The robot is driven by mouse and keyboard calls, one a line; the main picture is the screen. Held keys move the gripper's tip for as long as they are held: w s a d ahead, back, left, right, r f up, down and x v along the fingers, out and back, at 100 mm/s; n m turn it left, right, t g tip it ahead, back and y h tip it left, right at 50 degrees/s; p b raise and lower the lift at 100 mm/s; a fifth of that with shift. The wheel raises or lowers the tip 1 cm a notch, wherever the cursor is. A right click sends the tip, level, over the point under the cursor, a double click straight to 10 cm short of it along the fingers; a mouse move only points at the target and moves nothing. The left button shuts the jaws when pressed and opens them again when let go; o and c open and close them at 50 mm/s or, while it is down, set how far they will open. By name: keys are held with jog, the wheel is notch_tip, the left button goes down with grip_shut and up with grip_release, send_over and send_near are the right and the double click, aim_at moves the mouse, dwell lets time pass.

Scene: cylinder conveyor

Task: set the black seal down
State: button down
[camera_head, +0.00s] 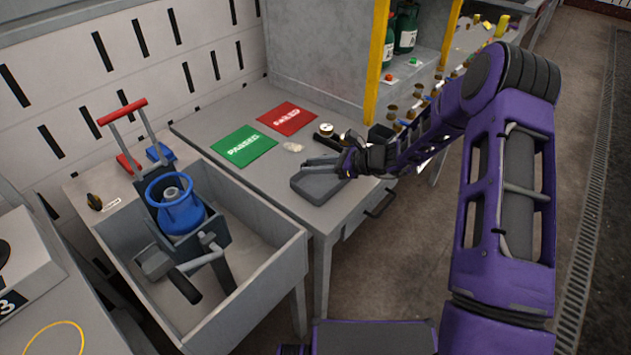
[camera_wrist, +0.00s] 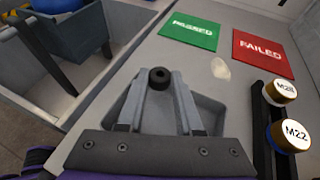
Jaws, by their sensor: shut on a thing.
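The black seal (camera_wrist: 160,75) is a small dark ring with a hole, held between my fingertips in the wrist view. My gripper (camera_head: 309,163) is shut on it, above the grey shallow tray (camera_head: 312,190) on the bench. The tray also shows behind the fingers in the wrist view (camera_wrist: 212,117). The seal is too small to make out in the head view. I cannot tell how high it is above the tray.
A green PASSED mat (camera_head: 244,146) and a red FAILED mat (camera_head: 287,118) lie farther back, with a pale lump (camera_head: 293,147) nearby. A black holder with capped M22 (camera_wrist: 291,134) and M28 (camera_wrist: 280,91) parts stands right. A trough with a blue cylinder (camera_head: 178,210) stands left.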

jog(key=shift+f, duration=2.35)
jog(key=shift+f+b, duration=0.2)
jog(key=shift+b, duration=0.2)
jog(key=c, duration=0.8)
grip_release()
jog(key=shift+c, duration=0.2)
jog(key=shift+r, duration=0.1)
jog(key=shift+d+r, duration=0.2)
jog(key=shift+d, duration=0.05)
jog(key=p+v, duration=0.1)
jog(key=v, duration=0.9)
jog(key=shift+s+d+r, duration=0.1)
jog(key=shift+d+r, duration=0.05)
jog(key=shift+d, duration=0.1)
jog(key=shift+s+d+r, duration=0.15)
jog(key=shift+d, duration=0.25)
